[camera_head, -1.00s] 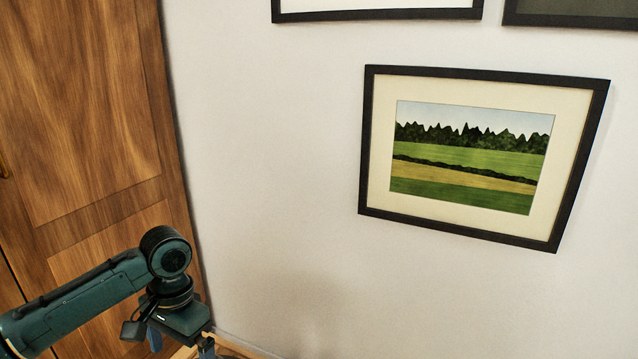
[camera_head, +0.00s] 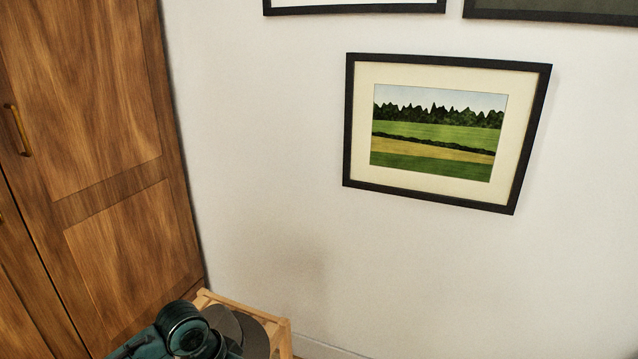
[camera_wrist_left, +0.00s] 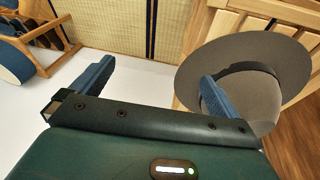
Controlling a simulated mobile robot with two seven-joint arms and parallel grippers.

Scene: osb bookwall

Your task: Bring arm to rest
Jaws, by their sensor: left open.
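My left arm (camera_head: 185,330) shows at the bottom of the head view, in front of a wooden stand; its fingers are not visible there. In the left wrist view my left gripper (camera_wrist_left: 155,88) is open, with its two blue fingers wide apart and nothing between them. A grey-brown hat (camera_wrist_left: 245,80) with a dark band lies close beyond the right finger; I cannot tell whether they touch. The hat also shows in the head view (camera_head: 252,335), partly hidden by my arm. My right gripper is not in view.
A wooden cabinet (camera_head: 120,130) stands at the left. A light wooden stand (camera_head: 275,325) is under the hat. Framed pictures, one with a green landscape (camera_head: 440,130), hang on the white wall. In the left wrist view, a wooden rack (camera_wrist_left: 35,35) is at the upper left.

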